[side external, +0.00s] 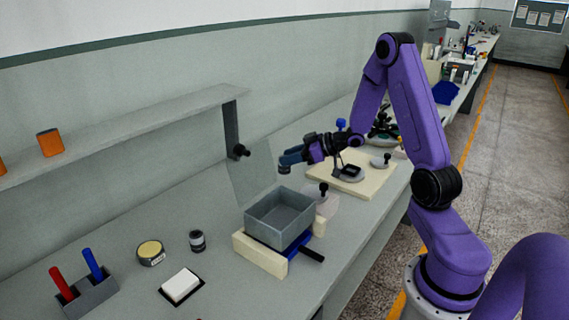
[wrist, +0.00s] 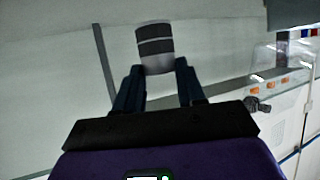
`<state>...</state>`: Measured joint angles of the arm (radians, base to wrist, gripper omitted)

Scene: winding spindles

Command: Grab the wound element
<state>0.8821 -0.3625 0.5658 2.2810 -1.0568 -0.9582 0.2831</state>
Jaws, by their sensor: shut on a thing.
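The wound element (wrist: 155,38) is a small grey cylinder with dark bands. In the wrist view it stands between the two dark fingertips of my gripper (wrist: 158,68), which is shut on it. In the side view my gripper (side external: 290,158) is in the air above and behind the grey open bin (side external: 280,232). Only a small grey part of the wound element (side external: 284,170) shows there, below the fingertips. The bin sits on a cream block (side external: 262,255) with blue parts, and the visible part of its inside looks empty.
A clear upright panel (side external: 250,178) stands behind the bin. A cream board (side external: 340,190) with fixtures lies to the right. A dark-and-white cylinder (side external: 197,240), a yellow-topped tin (side external: 151,253), a white block (side external: 180,284) and a pen holder (side external: 88,296) stand at left. A shelf (side external: 130,127) runs along the wall.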

